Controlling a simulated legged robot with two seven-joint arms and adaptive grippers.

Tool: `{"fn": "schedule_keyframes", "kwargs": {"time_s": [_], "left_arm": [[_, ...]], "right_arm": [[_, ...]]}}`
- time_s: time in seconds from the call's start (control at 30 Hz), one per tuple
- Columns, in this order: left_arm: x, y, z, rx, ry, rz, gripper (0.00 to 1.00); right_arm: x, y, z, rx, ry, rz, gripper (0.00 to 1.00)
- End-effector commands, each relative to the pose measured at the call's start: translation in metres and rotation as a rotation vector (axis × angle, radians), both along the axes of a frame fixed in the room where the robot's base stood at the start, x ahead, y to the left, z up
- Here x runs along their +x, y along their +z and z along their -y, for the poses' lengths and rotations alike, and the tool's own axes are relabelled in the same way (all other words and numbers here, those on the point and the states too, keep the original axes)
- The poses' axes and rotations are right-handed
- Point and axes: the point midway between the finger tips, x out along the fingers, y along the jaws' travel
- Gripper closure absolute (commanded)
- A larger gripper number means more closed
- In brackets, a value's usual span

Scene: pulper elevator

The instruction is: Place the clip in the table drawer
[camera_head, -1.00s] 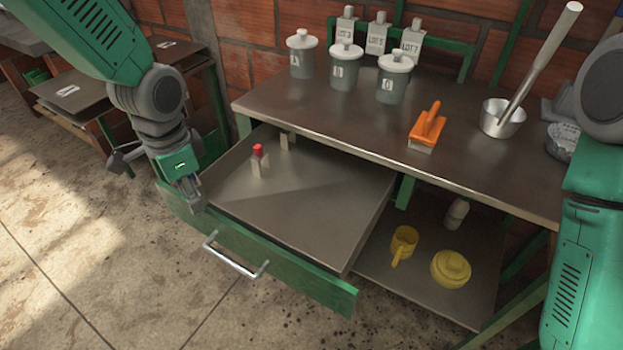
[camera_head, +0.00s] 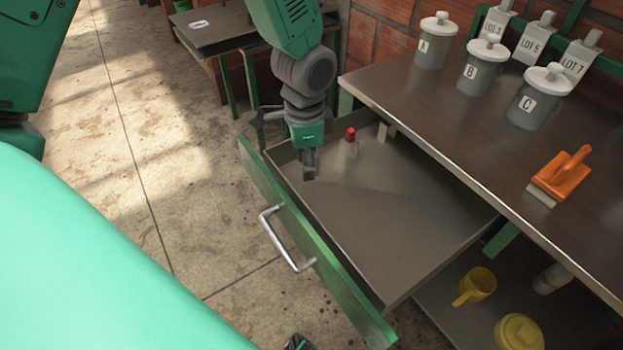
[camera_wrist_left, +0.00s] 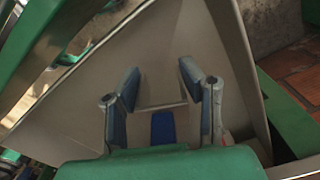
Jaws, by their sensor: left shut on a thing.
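My left gripper (camera_head: 309,168) points down inside the open table drawer (camera_head: 385,225), near its front left side. In the left wrist view my fingers (camera_wrist_left: 160,82) stand apart around a thin grey piece with a pale edge (camera_wrist_left: 160,106). It appears to be the clip, and my gripper is shut on it; its shape is hard to make out against the grey drawer floor. A small item with a red top (camera_head: 351,135) stands in the drawer beyond the gripper. My right gripper is out of view.
The drawer handle (camera_head: 270,240) sticks out at the front. Yellow items (camera_head: 475,285) lie below. Much of the drawer floor is clear.

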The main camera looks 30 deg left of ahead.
Motion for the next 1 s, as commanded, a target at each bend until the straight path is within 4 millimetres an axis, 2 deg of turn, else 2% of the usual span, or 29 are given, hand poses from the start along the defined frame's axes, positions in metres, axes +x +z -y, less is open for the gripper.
{"fn": "schedule_keyframes", "kwargs": {"time_s": [0.17,0.4,0.7,0.73,0.77,1.0], "left_arm": [[-0.001,-0.013,0.002,0.003,-0.001,0.001,0.90],[0.000,-0.044,0.000,0.001,-0.001,0.001,0.90],[0.000,-0.044,0.000,0.000,0.000,0.001,0.90],[0.000,-0.044,0.000,0.000,0.000,0.001,0.55],[0.000,-0.044,0.000,0.001,0.000,0.002,0.45],[0.000,-0.043,0.001,0.001,-0.001,0.001,0.45]], "right_arm": [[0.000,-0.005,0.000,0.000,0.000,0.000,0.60],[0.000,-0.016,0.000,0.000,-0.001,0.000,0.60],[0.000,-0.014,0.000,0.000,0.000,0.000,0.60],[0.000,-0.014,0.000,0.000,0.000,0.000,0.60],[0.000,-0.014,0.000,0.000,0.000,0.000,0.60],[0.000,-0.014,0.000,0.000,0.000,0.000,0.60]]}}
